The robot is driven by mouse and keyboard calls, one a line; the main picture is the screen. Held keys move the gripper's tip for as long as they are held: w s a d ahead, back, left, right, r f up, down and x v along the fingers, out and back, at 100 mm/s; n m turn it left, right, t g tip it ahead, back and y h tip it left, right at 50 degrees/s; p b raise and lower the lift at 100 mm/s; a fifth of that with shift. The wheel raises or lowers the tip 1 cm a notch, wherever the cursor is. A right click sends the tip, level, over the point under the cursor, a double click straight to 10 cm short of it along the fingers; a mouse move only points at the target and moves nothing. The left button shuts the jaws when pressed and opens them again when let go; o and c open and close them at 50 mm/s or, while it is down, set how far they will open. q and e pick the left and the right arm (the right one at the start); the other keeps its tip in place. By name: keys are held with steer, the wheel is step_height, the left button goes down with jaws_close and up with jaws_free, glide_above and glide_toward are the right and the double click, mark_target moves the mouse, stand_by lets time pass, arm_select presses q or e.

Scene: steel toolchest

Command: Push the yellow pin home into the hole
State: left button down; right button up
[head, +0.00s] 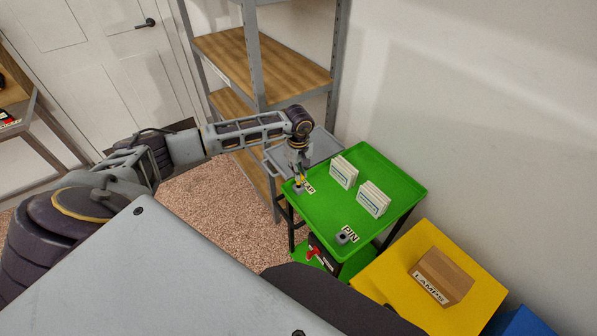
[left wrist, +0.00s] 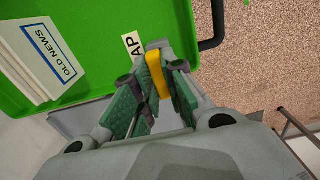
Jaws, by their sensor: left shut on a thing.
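The yellow pin shows in the left wrist view (left wrist: 156,72) as a yellow piece between the green-padded fingers of my left gripper (left wrist: 158,84). Another grey block (head: 343,237) with a dark top stands beside the PIN label (head: 351,234). My right gripper is not in view.
The green cart's tray (head: 325,212) has a raised rim and holds two white stacks (head: 344,172) (head: 373,199). A label ending in "AP" (left wrist: 132,44) lies by the gripper. A yellow surface (head: 390,275) with a cardboard box (head: 441,277) is at right. Metal shelving (head: 258,55) stands behind.

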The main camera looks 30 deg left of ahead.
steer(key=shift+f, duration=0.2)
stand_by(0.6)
arm_select(q)
steer(key=shift+f+b, duration=1.5)
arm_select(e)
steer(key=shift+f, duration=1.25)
arm_select(q)
steer(key=shift+f+b, duration=0.45)
steer(key=shift+f, duration=0.1)
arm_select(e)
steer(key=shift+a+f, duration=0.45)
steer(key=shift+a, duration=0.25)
arm_select(q)
steer(key=c, duration=1.4)
jaws_free()
steer(key=shift+r, duration=4)
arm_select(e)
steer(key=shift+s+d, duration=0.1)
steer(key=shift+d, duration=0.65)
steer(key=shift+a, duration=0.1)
